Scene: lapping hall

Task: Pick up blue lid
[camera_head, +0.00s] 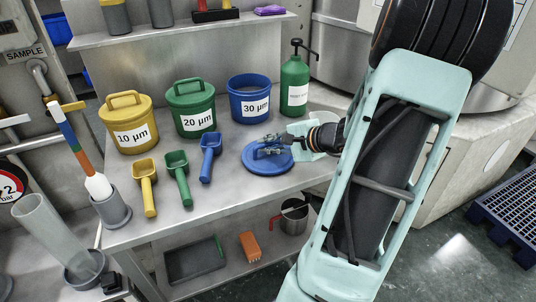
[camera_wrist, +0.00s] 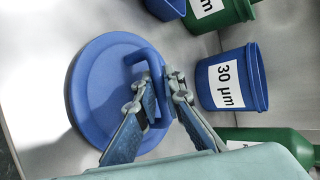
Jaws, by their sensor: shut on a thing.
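The blue lid (camera_head: 258,163) is a round disc with a raised bar handle. It is at the right part of the metal bench, in front of the open blue 30 µm bucket (camera_head: 249,103). In the wrist view the lid (camera_wrist: 90,95) fills the left middle, and the 30 µm bucket (camera_wrist: 232,80) stands to its right. My gripper (camera_head: 270,143) reaches in from the right. In the wrist view my gripper (camera_wrist: 160,92) has its fingers closed on the lid's handle, which they partly hide. I cannot tell whether the lid touches the bench.
Yellow 10 µm (camera_head: 126,124) and green 20 µm (camera_head: 190,108) lidded buckets stand left of the blue one. A green pump bottle (camera_head: 294,86) stands at right. Yellow, green and blue scoops (camera_head: 208,158) lie in front. A grey cup (camera_head: 110,211) stands at the left front corner.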

